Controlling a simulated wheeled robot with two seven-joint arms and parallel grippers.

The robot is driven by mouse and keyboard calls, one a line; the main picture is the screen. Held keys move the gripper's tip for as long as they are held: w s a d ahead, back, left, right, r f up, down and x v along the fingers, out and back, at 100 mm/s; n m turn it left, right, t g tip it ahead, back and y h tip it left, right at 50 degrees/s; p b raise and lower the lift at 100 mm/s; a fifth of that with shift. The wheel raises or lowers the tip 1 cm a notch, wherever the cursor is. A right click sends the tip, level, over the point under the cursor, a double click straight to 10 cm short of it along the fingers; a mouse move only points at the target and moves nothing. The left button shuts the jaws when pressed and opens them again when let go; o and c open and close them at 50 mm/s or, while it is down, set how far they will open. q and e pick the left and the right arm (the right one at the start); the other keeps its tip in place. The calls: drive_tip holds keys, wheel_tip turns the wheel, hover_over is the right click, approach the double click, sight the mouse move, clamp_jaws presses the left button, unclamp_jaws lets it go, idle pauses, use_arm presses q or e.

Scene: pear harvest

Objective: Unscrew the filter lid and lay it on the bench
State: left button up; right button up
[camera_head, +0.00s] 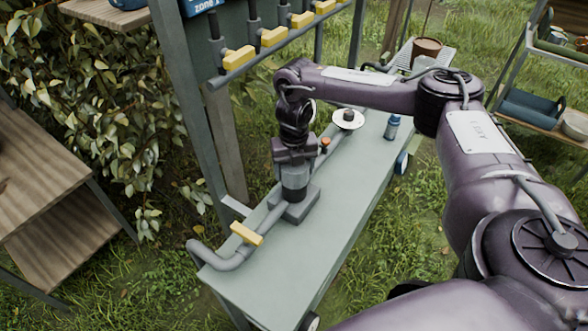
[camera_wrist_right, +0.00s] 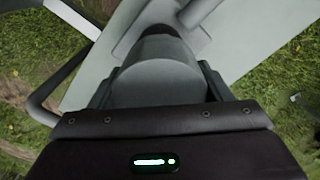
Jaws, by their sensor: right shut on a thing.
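The filter (camera_head: 296,194) stands upright on the bench (camera_head: 335,225), in line with a grey pipe. My right gripper (camera_head: 293,173) points down over its top and is shut on the filter lid. In the right wrist view the lid (camera_wrist_right: 158,72) is a dark grey rounded body between the two fingers (camera_wrist_right: 158,90). The fingers and the lid hide most of the filter there, so I cannot tell whether the lid still sits on its threads. My left gripper is not in view.
The grey pipe (camera_head: 225,262) has a yellow valve handle (camera_head: 246,234) at the near end. A white disc (camera_head: 348,119) and a blue bottle (camera_head: 392,127) stand at the far end. A rack post (camera_head: 195,110) rises at the left. The near right bench top is clear.

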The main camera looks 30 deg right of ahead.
drive_tip(key=shift+s+f+n, duration=0.1)
drive_tip(key=shift+s+n, duration=0.05)
drive_tip(key=shift+n, duration=0.85)
drive_tip(key=shift+d+r+p, duration=0.15)
drive_tip(key=shift+r+p, duration=0.15)
